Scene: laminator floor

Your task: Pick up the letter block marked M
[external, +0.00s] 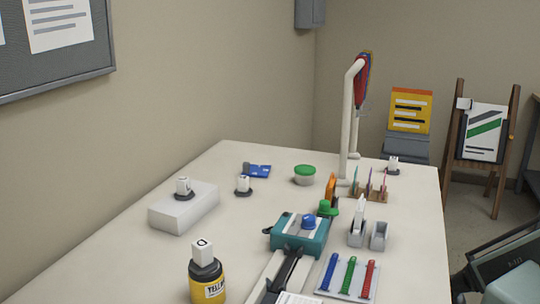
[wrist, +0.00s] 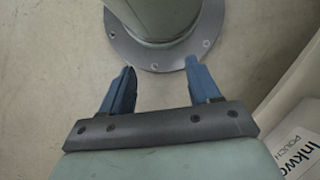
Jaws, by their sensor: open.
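Several small white letter blocks show in the external view. One block (external: 183,184) sits on a dark round base on the white box (external: 170,214). Another block (external: 243,183) stands on a dark base on the table. A third (external: 203,252) sits on top of the yellow bottle (external: 207,289), with a rounded letter like O or D. A far one (external: 393,162) is at the table's back right. I cannot make out which is marked M. My gripper (wrist: 160,72) shows in the wrist view, open and empty, with no block near it. It is not seen in the external view.
A tall white stand (external: 347,125) rises behind. In the wrist view, a round flange (wrist: 128,47) and a printed pouch box (wrist: 298,140) are nearby.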

